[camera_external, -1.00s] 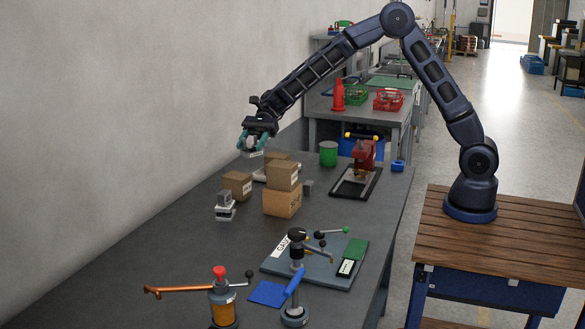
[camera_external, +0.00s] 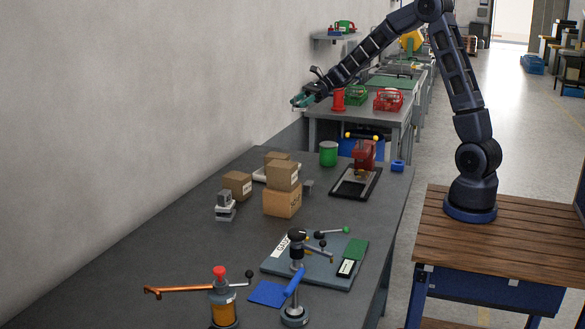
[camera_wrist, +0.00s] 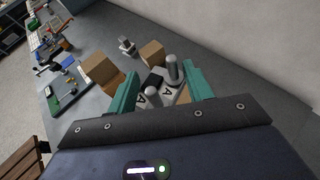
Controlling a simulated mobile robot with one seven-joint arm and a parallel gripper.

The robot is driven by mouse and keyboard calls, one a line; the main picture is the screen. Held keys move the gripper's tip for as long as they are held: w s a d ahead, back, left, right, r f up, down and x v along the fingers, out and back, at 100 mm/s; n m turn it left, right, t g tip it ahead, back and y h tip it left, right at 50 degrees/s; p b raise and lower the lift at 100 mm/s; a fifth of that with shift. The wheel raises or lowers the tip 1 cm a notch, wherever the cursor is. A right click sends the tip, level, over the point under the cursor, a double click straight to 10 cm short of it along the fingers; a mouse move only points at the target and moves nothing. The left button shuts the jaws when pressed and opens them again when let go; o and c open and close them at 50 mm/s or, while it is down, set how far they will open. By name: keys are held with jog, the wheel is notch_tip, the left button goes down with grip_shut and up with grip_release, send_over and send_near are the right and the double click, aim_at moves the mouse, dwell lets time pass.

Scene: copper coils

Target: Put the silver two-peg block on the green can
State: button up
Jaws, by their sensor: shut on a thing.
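In the external view the block is too small and hidden to make out clearly. The green can (camera_external: 328,154) stands upright on the table near its back edge, below and slightly right of my gripper. It is apart from the block.
Cardboard boxes (camera_external: 282,203), two of them stacked, stand left of and in front of the can. A small grey stack (camera_external: 225,207) sits at left. The wall (camera_external: 130,110) runs along the left.

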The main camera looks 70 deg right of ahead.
aim_at(330, 143)
jog(key=s+d+r+m+t+h, duration=0.15)
jog(key=s+d, duration=0.25)
jog(key=d, duration=0.4)
jog(key=s+d+m+t+h, duration=0.15)
jog(key=s+d, duration=0.25)
jog(key=d, duration=0.4)
notch_tip(330, 143, down, 20)
jog(key=shift+r, duration=0.25)
jog(key=shift+f, duration=0.1)
jog(key=o, duration=1.3)
